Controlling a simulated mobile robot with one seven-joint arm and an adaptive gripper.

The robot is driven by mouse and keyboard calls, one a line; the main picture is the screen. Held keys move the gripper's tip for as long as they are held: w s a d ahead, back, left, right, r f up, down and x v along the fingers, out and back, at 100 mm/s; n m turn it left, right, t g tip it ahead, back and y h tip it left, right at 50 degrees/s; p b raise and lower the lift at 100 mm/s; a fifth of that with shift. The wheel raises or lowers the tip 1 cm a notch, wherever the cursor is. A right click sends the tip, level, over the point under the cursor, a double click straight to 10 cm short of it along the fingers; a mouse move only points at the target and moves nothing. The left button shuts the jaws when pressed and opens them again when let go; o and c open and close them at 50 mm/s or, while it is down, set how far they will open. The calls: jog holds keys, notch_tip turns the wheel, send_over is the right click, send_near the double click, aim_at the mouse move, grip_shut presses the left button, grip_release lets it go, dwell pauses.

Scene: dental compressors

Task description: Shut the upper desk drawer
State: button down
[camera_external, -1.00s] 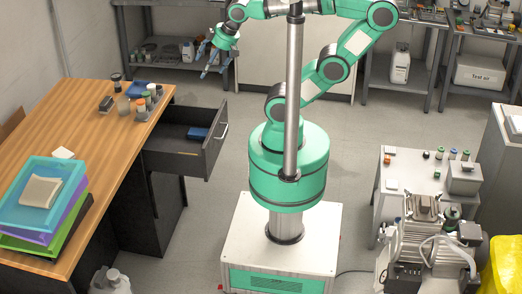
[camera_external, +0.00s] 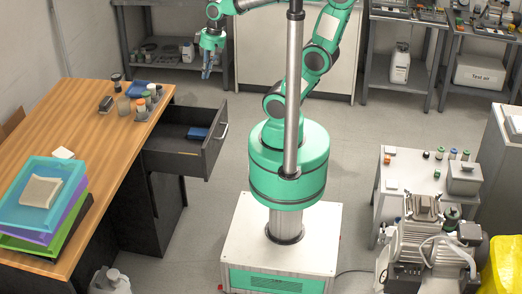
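The upper desk drawer (camera_external: 176,157) is pulled out to the right from under the wooden desk (camera_external: 95,165). Its dark front with a light handle (camera_external: 223,131) faces right, and a blue item (camera_external: 197,133) lies inside near the front. My gripper (camera_external: 207,73) hangs pointing down in the air, beyond the drawer in the picture and apart from it. Its fingers are small and overlap in this view, so I cannot tell whether they are open or shut. I see nothing held in it.
Several bottles and small items (camera_external: 144,103) stand on the desk's far end. Stacked coloured trays (camera_external: 42,195) lie on its near end. A dark shelf (camera_external: 165,78) stands behind my gripper. The floor (camera_external: 222,185) between the drawer and my base is clear.

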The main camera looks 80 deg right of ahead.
jog(key=s+d+f+m+t+y+p, duration=0.1)
jog(key=s+d+f+m+y+p, duration=0.1)
jog(key=d+f+m+y, duration=0.65)
jog(key=s+d+f+m+y+p, duration=0.15)
jog(key=d+f+m, duration=0.35)
jog(key=d+f, duration=0.7)
jog(key=s+d+f+m+t+h+p, duration=0.1)
jog(key=s+f+m+t+h, duration=0.2)
jog(key=s+f+m+t, duration=0.1)
jog(key=s+f+m+t+h+p, duration=0.2)
jog(key=s+f+m+t+h, duration=0.2)
jog(key=f+m, duration=0.5)
jog(key=s+d+f+m+t+h+p, duration=0.1)
jog(key=s+f+m+t+h, duration=0.2)
jog(key=f, duration=0.6)
jog(key=shift+s+d+f+m+t+h+p, duration=0.3)
jog(key=shift+s+d+f+m+t+h, duration=0.1)
jog(key=shift+s+m+t, duration=1.15)
jog(key=shift+w+t, duration=0.25)
jog(key=shift+w, duration=0.05)
jog(key=w+b, duration=0.2)
jog(key=w, duration=1.1)
jog(key=shift+w, duration=0.4)
jog(key=shift+w, duration=0.1)
